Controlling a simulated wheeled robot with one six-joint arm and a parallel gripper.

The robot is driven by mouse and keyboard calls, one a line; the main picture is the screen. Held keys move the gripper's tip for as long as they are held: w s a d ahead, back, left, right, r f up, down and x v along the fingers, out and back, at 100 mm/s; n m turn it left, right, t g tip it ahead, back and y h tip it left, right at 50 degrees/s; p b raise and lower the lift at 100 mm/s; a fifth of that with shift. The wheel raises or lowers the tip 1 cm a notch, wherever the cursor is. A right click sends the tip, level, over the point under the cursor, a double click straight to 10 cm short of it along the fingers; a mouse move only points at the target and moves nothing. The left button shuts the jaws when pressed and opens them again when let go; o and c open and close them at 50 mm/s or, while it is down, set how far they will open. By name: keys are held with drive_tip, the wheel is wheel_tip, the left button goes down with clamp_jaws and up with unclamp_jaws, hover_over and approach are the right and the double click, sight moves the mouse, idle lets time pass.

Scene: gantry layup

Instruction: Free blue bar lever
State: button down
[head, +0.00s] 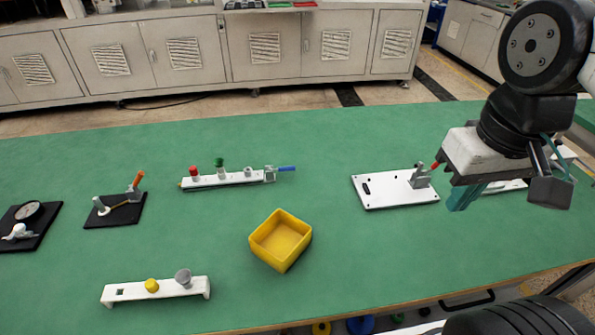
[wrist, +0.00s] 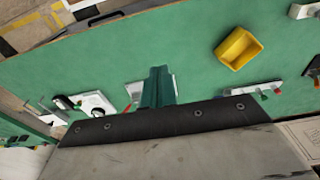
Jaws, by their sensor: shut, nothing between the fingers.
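The blue lever (head: 287,169) sticks out to the right from a metal clamp (head: 269,174) at the right end of a white bar (head: 215,180). The bar carries a red knob (head: 194,172), a green knob (head: 219,164) and a pale peg. It lies at the back middle of the green table. In the wrist view the bar (wrist: 252,90) is small at the right, with the blue lever (wrist: 228,92) at its left end. My gripper (head: 461,198) is shut and empty, well right of the lever, above the table. Its green fingers (wrist: 158,72) show in the wrist view.
A yellow bin (head: 281,262) stands at mid-table. A white plate (head: 385,200) with a red-handled clamp (head: 420,177) is left of my gripper. A white stand (head: 125,294) is front left. A black plate with an orange-handled clamp (head: 135,182) and a gauge board (head: 45,228) are left.

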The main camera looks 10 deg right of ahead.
drive_tip(key=w+d+f+n+t+h, duration=0.15)
drive_tip(key=w+d+n+h, duration=0.25)
drive_tip(key=w+n, duration=0.45)
drive_tip(key=w+n+h, duration=0.1)
drive_tip(key=w+n, duration=0.1)
drive_tip(key=w, duration=0.4)
drive_tip(key=n+t+y, duration=0.5)
drive_tip(key=n, duration=2.1)
approach(287, 169)
drive_tip(key=s, duration=0.2)
drive_tip(key=shift+w+d+g, duration=0.1)
drive_tip(key=shift+d+g, duration=0.15)
drive_tip(key=shift+d, duration=0.05)
drive_tip(key=shift+m, duration=0.25)
drive_tip(key=x, duration=1)
